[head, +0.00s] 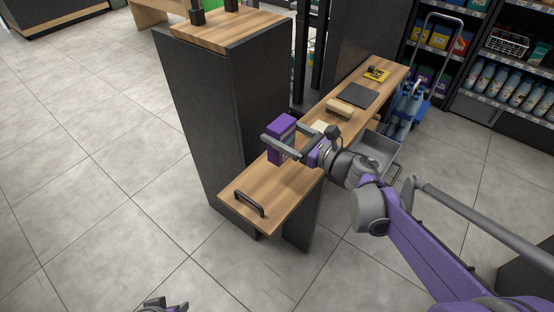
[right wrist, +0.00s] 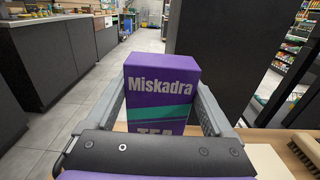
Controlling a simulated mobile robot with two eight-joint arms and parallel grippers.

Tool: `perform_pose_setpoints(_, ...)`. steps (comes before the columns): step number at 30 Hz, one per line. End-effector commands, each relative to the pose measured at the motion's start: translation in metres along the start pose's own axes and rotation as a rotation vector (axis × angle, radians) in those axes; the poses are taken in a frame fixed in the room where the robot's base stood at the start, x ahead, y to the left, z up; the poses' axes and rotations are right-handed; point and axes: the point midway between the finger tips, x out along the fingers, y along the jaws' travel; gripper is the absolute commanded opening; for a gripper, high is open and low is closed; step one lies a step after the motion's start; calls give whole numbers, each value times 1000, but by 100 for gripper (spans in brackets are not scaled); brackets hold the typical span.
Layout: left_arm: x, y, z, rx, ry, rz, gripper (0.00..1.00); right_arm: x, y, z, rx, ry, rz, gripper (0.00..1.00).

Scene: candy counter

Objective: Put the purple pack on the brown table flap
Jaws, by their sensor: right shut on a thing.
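The purple pack (head: 280,138) is an upright box held above the wooden counter in the head view. In the right wrist view the purple pack (right wrist: 160,92) shows the words "Miskadra" and "TEA", with a teal band. My right gripper (head: 279,142) is shut on it, one finger on each side. The brown table flap (head: 262,192) is the near end of the wooden counter, with a dark handle (head: 249,204) on it. The pack is over or just behind the flap; its exact height is hard to tell. Part of my left gripper (head: 163,305) shows at the bottom edge, mostly cut off.
A tall dark cabinet (head: 225,110) stands left of the flap. Farther along the counter lie a wooden-backed brush (head: 340,108), a dark flat pad (head: 358,95) and a yellow item (head: 377,75). An open grey drawer (head: 378,150) juts out right. The flap's front is mostly clear.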

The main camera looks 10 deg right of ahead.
Motion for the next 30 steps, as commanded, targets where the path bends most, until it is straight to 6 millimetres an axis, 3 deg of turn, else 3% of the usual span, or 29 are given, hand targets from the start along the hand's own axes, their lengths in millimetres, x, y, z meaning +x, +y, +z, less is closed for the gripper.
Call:
perform_pose_setpoints(3,10,0,4,0,-4,0,50,1,0,-24,1,0,0,23)
perform_pose_setpoints(10,16,0,6,0,-6,0,50,0,0,-42,0,0,0,23)
perform_pose_setpoints(16,27,0,10,0,-10,0,50,1,0,-70,1,0,0,23)
perform_pose_setpoints(28,29,0,10,0,-11,0,50,0,0,-75,0,0,0,23)
perform_pose_setpoints(29,29,0,10,0,-11,0,50,0,0,-75,0,0,0,91)
perform_pose_setpoints(30,28,0,10,0,-10,0,50,0,0,-75,0,0,0,98)
